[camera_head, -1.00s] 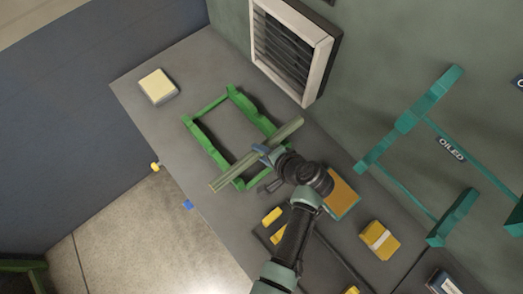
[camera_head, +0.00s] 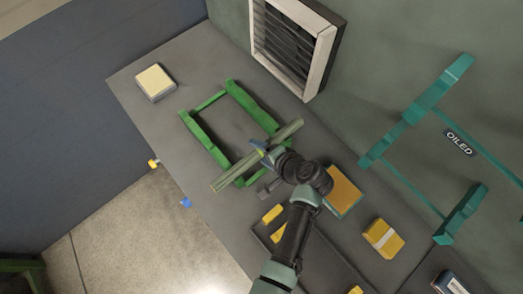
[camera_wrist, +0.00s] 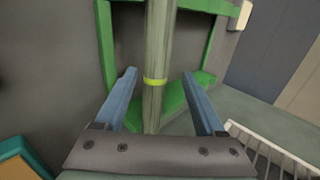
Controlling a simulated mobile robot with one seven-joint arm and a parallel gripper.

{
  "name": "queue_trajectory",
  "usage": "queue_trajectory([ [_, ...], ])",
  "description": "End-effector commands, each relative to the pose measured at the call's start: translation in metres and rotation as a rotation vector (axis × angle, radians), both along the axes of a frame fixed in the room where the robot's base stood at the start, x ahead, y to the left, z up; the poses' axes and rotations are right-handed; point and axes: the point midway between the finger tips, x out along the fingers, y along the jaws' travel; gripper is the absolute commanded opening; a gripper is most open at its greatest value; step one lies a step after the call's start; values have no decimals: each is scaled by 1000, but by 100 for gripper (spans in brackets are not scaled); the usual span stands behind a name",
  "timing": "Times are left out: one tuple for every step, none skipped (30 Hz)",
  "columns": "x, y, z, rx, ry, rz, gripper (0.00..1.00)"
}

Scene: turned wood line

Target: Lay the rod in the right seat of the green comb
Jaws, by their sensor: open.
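The green comb (camera_head: 205,140) lies on the grey bench, a frame with two notched long bars joined by thin rails. The pale grey-green rod (camera_head: 228,178) lies across both bars near the comb's right end, sticking out past each. It also shows in the wrist view (camera_wrist: 158,45), with a yellow-green band round it. My gripper (camera_wrist: 163,100) is open, with one blue finger on each side of the rod and visible gaps between. In the head view, my gripper (camera_head: 264,154) is over the rod's middle and hides part of it. I cannot tell how deep the rod sits in the seat.
A teal rack (camera_head: 410,118) marked OILED is on the wall at right. A framed vent (camera_head: 318,60) stands behind the comb. A cream block (camera_head: 155,82) is at far left. Yellow blocks (camera_head: 383,238) and an orange-topped box (camera_head: 342,190) lie right of the comb.

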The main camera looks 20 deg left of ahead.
Motion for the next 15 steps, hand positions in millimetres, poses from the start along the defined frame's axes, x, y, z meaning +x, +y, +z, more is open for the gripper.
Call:
queue_trajectory([
  [0,0,0,0,0,0,72],
  [-1,0,-1,0,1,1,72],
  [-1,0,0,0,1,1,72],
  [-1,0,0,0,1,1,72],
  [-1,-1,0,0,1,-1,72],
  [-1,-2,2,0,1,-1,72],
  [-2,-3,3,0,0,-1,72],
  [-3,-5,5,-1,-1,-1,72],
  [-5,-8,8,0,0,-1,72],
  [-6,-10,10,-1,-1,-3,72],
  [-8,-13,13,0,-1,-4,72],
  [-10,-16,18,-2,-1,-3,72],
  [-12,-20,21,-1,-2,-4,72],
  [-15,-23,25,-1,-2,-4,72],
  [-18,-28,31,-1,-2,-4,72],
])
